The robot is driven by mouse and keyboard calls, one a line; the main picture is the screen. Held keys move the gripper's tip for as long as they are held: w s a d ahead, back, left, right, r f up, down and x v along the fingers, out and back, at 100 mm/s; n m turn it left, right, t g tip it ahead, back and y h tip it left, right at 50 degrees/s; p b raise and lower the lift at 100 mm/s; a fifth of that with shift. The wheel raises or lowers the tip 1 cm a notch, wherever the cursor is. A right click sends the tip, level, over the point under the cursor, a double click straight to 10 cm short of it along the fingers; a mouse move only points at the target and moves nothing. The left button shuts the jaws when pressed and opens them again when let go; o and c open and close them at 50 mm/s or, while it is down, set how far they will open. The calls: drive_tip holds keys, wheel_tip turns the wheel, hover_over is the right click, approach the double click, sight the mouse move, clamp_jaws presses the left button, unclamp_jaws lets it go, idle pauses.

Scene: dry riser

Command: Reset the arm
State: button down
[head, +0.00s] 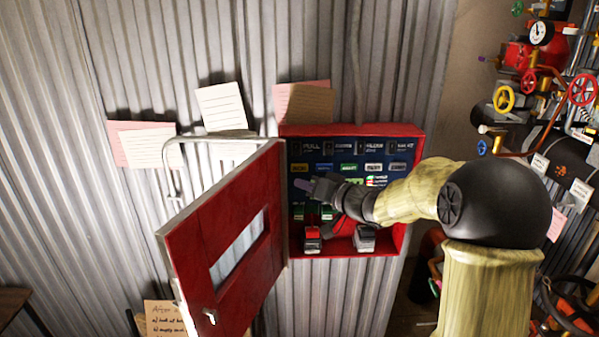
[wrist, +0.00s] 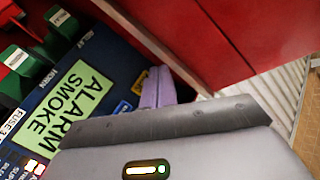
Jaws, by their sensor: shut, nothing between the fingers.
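My arm reaches in from the right in the head view. My gripper (head: 304,185) has its purple fingers in front of the open red alarm box (head: 411,150), by the left side of its blue panel (head: 318,169). In the wrist view the purple fingers (wrist: 158,86) are together and empty, beside the panel's lit green display (wrist: 67,104), which reads "ALARM SMOKE". I cannot tell whether the fingertips touch the panel. My wrist and forearm hide part of the panel's middle and right.
The red door (head: 180,243) with a window stands open to the left of the box, close to my gripper. A red-topped switch (head: 312,238) and a grey one (head: 364,238) sit at the box bottom. Pipes and a red valve wheel (head: 582,90) crowd the right.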

idle(0.3)
drive_tip(key=s+f+g+h, duration=0.4)
drive_tip(key=s+f+g, duration=0.3)
drive_tip(key=s+f, duration=0.65)
drive_tip(key=s+d+f+m+g+h, duration=0.1)
drive_tip(key=s+d+f+h, duration=0.1)
drive_tip(key=s+d, duration=0.4)
drive_tip(key=s+d+f+g+h, duration=0.1)
drive_tip(key=s+d+h, duration=0.4)
drive_tip(key=s, duration=0.5)
drive_tip(key=shift+s+d+f+m+h, duration=0.15)
drive_tip(key=shift+d+f+m+h, duration=0.2)
drive_tip(key=shift+d+f, duration=0.35)
